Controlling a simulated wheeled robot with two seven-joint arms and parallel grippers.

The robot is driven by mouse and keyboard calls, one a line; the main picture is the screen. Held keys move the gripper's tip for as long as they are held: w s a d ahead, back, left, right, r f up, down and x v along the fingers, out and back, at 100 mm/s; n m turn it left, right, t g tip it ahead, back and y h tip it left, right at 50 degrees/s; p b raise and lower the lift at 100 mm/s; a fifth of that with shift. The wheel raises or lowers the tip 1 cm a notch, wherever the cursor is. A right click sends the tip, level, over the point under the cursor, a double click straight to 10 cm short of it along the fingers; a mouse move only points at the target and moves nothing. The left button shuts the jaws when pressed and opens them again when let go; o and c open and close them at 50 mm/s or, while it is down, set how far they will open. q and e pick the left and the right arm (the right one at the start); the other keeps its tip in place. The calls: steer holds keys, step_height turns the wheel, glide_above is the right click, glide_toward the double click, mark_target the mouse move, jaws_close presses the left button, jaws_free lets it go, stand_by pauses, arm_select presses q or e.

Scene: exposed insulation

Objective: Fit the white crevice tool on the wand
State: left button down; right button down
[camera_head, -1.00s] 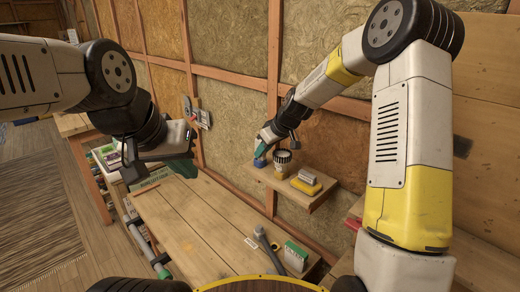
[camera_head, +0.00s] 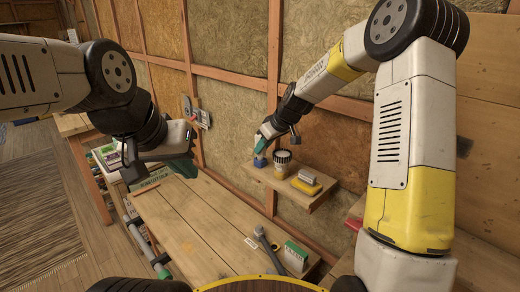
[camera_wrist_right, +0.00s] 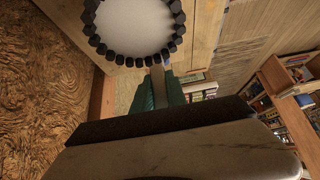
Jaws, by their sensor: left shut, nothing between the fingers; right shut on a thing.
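My right gripper (camera_head: 265,137) is shut on a narrow pale piece (camera_head: 259,144), apparently the white crevice tool, above the left end of the wall shelf. A grey tube with a green end (camera_head: 163,271), likely the wand, runs along the bench's left edge. My left gripper (camera_head: 186,168) is shut and empty above the bench's far end.
A dark grey tool (camera_head: 264,240) and a green-white box (camera_head: 296,256) lie on the bench. The bench middle is clear.

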steer(key=shift+r, duration=1.45)
